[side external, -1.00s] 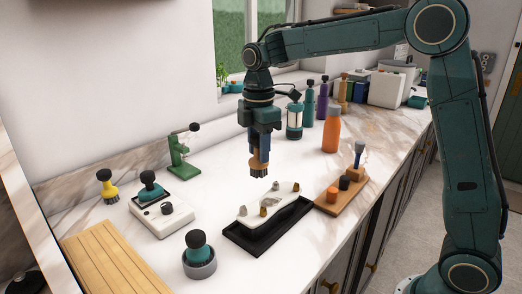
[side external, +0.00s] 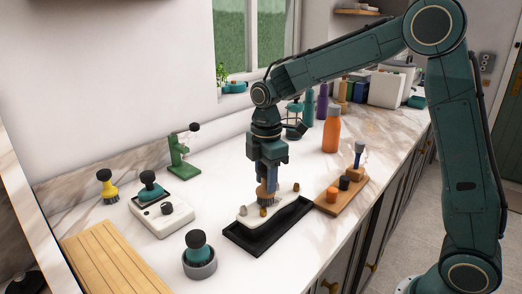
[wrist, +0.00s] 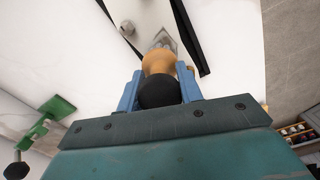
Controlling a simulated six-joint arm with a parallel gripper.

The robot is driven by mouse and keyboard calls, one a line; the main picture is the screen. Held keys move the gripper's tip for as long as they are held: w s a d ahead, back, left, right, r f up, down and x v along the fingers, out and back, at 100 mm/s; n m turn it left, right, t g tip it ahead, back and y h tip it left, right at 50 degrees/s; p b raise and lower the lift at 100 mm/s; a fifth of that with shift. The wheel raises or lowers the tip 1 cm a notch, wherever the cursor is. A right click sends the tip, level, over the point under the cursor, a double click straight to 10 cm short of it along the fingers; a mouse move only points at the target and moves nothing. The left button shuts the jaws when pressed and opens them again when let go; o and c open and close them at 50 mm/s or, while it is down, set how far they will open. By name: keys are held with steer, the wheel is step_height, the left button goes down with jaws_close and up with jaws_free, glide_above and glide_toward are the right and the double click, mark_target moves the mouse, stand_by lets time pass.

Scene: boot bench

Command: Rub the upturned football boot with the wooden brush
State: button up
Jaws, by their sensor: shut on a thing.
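The upturned football boot (side external: 284,211) is a white sole with grey and tan studs, lying in a black tray (side external: 262,244). My gripper (side external: 266,184) is above the boot with its blue fingers pointing down, shut on the wooden brush (side external: 266,191). In the side view the brush's bristles are at the sole and seem to touch it; exact contact is hard to tell. In the wrist view the wooden brush (wrist: 158,62) with its black knob sits between the blue fingers (wrist: 160,90). The boot's sole (wrist: 137,12) is partly hidden behind it.
A wooden stand (side external: 327,205) with small pots and a brush is close on the right. An orange bottle (side external: 331,136) stands behind. A white box (side external: 160,218), a grey pot (side external: 199,266), a yellow brush (side external: 107,186) and a green stand (side external: 181,160) are on the left.

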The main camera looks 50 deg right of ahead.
steer(key=shift+s, duration=1.95)
steer(key=shift+w, duration=2.9)
steer(key=shift+w+d, duration=0.2)
steer(key=shift+w, duration=0.05)
steer(key=shift+s+d, duration=0.1)
steer(key=shift+d, duration=0.3)
steer(key=shift+s, duration=3.1)
steer(key=shift+w, duration=3.2)
step_height(320, 180, up, 8)
steer(key=shift+s, duration=0.1)
